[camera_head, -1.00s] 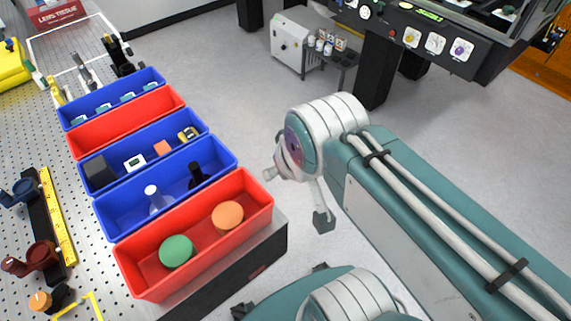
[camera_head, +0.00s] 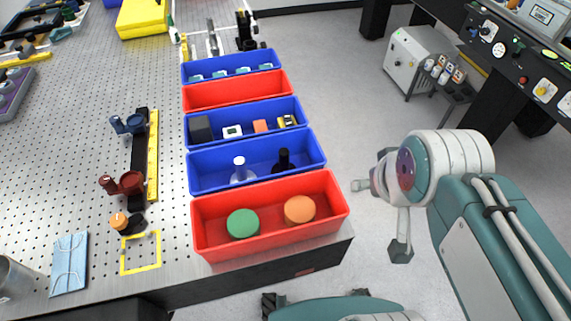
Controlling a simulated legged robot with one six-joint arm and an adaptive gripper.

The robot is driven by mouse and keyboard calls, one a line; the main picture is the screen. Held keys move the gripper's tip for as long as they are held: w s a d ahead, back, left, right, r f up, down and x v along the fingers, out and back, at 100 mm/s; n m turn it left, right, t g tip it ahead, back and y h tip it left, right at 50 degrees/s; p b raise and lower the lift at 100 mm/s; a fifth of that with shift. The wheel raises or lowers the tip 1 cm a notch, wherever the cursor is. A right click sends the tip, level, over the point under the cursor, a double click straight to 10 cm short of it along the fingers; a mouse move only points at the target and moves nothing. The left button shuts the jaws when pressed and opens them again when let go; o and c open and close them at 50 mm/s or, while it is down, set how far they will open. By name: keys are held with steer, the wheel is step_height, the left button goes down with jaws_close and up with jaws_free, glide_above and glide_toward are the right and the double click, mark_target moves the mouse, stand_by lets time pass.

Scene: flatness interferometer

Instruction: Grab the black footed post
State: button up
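Two dark upright things could be the black footed post, and I cannot tell for sure which it is. One is a small black upright piece (camera_head: 284,161) inside the nearer blue bin (camera_head: 205,182), beside a clear white-topped bottle (camera_head: 241,172). The other is a taller black post (camera_head: 246,32) standing at the far end of the row of bins. My gripper (camera_head: 381,220) hangs right of the bench, over the floor and apart from both. Its two fingers look spread, with nothing between them.
A red bin (camera_head: 300,240) with green and orange discs is nearest. Another blue bin (camera_head: 206,151) and a red bin (camera_head: 209,96) lie behind. The perforated bench (camera_head: 60,170) carries a yellow ruler (camera_head: 153,160). Grey floor (camera_head: 345,110) is clear between bench and cabinet (camera_head: 405,65).

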stand_by(0.3)
steer(key=shift+o, duration=0.4)
steer(key=m+g, duration=0.3)
steer(key=g, duration=0.3)
glide_above(283, 150)
step_height(283, 150, down, 5)
steer(key=shift+w+a, duration=0.1)
step_height(283, 150, down, 5)
steer(key=shift+f, duration=0.1)
steer(key=shift+s+f, duration=0.15)
steer(key=shift+f, duration=1.25)
steer(key=shift+s+f, duration=0.15)
steer(key=shift+f, duration=1.2)
jaws_close()
